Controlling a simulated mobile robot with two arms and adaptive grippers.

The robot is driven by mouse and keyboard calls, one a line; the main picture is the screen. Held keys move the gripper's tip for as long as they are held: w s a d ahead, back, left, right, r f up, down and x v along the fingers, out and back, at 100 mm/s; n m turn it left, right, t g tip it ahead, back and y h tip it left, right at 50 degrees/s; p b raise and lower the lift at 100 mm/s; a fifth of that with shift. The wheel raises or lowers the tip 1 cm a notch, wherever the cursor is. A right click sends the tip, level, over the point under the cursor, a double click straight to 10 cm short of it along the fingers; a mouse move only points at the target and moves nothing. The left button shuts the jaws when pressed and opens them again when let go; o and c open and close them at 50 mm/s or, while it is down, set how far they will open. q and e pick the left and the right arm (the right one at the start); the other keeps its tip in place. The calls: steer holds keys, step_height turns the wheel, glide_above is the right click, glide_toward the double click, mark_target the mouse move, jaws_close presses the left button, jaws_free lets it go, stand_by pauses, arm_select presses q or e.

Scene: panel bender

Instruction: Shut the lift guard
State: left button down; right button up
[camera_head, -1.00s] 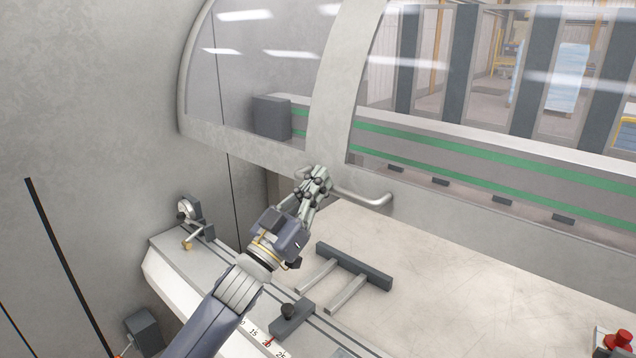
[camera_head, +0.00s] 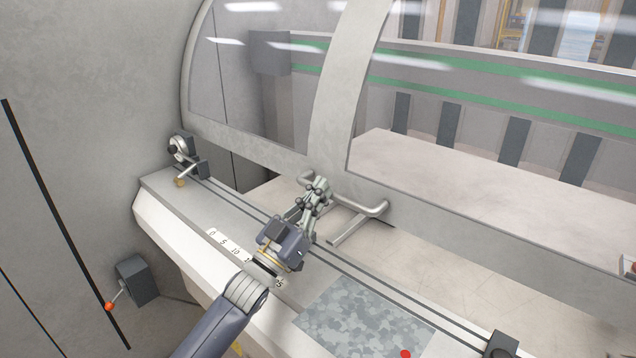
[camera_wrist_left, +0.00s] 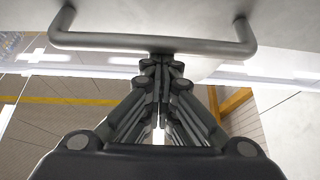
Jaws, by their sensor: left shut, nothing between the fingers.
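The lift guard (camera_head: 337,100) is a curved pale frame with clear panes. Its lower edge is above the machine bed, with an open gap below it. Its bar handle (camera_head: 372,211) sticks out from the lower edge and crosses the top of the left wrist view (camera_wrist_left: 110,42). My left gripper (camera_head: 318,186) is at the handle's middle, fingers shut and empty. In the left wrist view the fingertips (camera_wrist_left: 160,63) meet the bar's edge; the bar is not between them. I cannot tell whether they press on it. My right gripper is not in view.
The front rail with a scale (camera_head: 228,245) runs below my left arm. A clamp-like fitting (camera_head: 183,155) stands at its left end. A grey speckled sheet (camera_head: 365,320) lies at the front. A small box with a red-tipped lever (camera_head: 133,282) is at lower left.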

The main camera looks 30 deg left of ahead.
arm_select(q)
step_height(320, 180, down, 3)
steer(key=shift+f+b, duration=0.1)
steer(key=shift+b, duration=0.45)
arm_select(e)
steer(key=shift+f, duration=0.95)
